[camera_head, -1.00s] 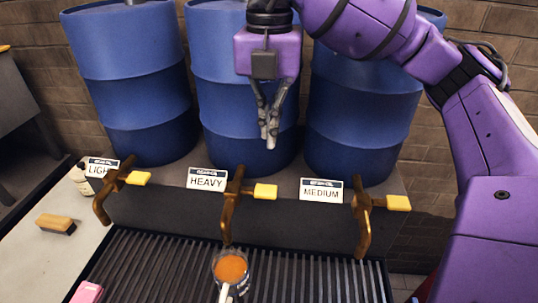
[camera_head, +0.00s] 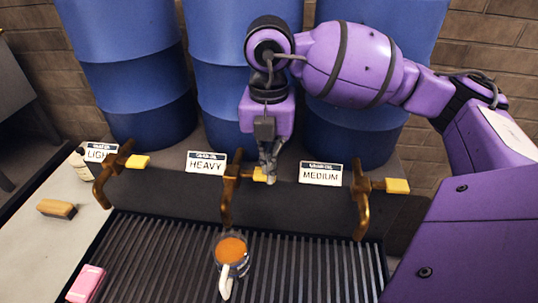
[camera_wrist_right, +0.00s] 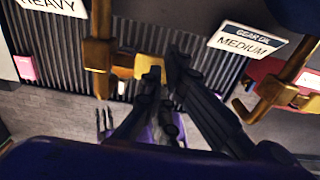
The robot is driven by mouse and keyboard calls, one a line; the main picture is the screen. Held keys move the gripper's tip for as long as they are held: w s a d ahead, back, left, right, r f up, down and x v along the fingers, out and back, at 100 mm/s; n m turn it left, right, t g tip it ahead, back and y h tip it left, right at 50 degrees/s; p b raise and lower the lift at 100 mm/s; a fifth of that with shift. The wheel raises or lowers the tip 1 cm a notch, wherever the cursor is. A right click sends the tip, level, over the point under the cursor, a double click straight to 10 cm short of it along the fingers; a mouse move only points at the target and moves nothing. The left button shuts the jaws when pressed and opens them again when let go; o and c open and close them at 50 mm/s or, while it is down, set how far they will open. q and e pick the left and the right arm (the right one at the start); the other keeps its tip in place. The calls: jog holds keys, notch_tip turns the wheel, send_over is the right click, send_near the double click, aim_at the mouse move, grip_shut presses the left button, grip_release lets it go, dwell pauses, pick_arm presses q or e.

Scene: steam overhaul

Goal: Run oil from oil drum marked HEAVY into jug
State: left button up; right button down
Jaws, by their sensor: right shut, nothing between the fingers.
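The drum behind the HEAVY label (camera_head: 206,163) is the middle blue drum (camera_head: 215,60). Its brass tap (camera_head: 229,195) has a yellow lever (camera_head: 260,174) pointing right. The jug (camera_head: 231,250) stands on the ribbed grate below this tap, with orange-brown liquid in it and its pale handle toward me. My right gripper (camera_head: 268,177) is shut and empty, pointing down, with its fingertips at the lever's right end. The right wrist view shows the fingers close to the yellow lever (camera_wrist_right: 123,68); contact is unclear. My left gripper is not in view.
The LIGHT tap (camera_head: 113,175) stands to the left and the MEDIUM tap (camera_head: 361,200) to the right. The ribbed grate (camera_head: 320,265) is clear right of the jug. A pink block (camera_head: 86,284), a brush (camera_head: 57,209) and a small bottle (camera_head: 80,165) lie or stand at left.

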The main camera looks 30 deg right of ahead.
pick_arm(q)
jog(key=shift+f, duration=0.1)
pick_arm(e)
jog(key=shift+f, duration=0.1)
